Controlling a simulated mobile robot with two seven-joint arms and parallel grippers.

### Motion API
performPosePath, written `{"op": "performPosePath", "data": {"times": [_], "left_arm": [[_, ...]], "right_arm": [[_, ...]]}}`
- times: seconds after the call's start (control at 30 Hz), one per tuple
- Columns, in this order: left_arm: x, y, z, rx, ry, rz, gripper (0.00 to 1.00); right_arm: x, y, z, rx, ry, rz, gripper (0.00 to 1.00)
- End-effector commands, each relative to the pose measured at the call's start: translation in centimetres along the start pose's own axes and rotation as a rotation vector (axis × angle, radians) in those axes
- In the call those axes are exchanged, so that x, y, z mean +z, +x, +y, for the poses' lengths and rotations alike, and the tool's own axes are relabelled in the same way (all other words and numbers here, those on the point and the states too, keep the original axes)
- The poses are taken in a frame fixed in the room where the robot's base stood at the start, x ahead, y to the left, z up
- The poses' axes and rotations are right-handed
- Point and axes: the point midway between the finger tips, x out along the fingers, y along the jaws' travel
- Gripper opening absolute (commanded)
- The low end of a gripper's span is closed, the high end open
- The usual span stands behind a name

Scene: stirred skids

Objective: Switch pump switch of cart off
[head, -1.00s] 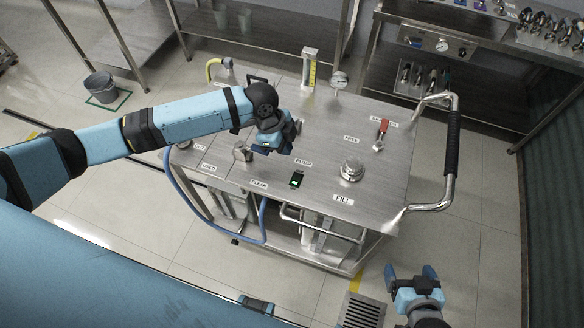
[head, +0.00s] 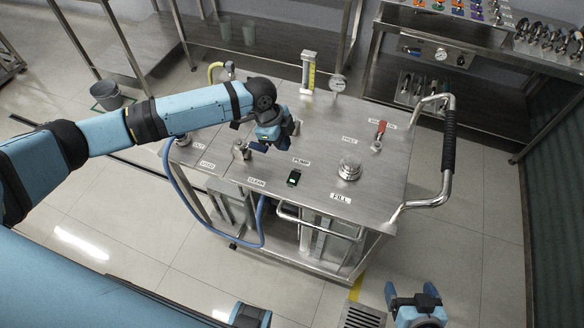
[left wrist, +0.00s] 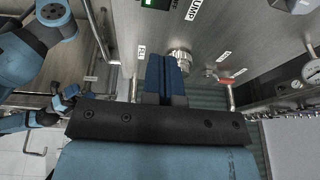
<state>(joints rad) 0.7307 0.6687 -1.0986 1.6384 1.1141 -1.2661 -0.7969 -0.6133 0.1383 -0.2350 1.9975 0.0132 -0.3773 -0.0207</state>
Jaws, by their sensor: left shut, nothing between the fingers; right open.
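The cart (head: 325,190) is a steel trolley with a flat labelled top. Its pump switch (head: 293,178) is a small black rocker with a green lit face, beside the PUMP label (head: 300,161). The switch also shows at the top edge of the left wrist view (left wrist: 155,3). My left gripper (head: 272,134) is over the cart top, up and left of the switch in the head view and apart from it. Its blue fingers (left wrist: 166,62) are closed together with nothing between them. My right gripper (head: 411,293) is open and empty, in front of the cart at the lower right.
On the cart top are a round metal cap (head: 349,168), a red-handled valve (head: 380,131), a gauge (head: 338,83) and a metal fitting (head: 240,150) near the left gripper. A push handle (head: 449,140) rises at the right. A blue hose (head: 176,180) hangs at the left.

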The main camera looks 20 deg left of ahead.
Motion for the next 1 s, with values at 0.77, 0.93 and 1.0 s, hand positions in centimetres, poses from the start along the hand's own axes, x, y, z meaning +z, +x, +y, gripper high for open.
{"op": "performPosePath", "data": {"times": [0.77,0.93,1.0], "left_arm": [[1.1,12.2,-0.2,0.002,0.0,-0.002,0.0],[1.2,12.3,-0.2,0.001,0.001,-0.001,0.0],[1.2,12.3,-0.2,0.001,0.001,-0.001,0.0]], "right_arm": [[-0.8,-0.8,0.1,0.003,-0.001,-0.005,0.87],[-0.8,-0.8,0.1,0.004,-0.001,-0.005,0.87],[-0.8,-0.8,0.1,0.004,-0.001,-0.005,0.87]]}}
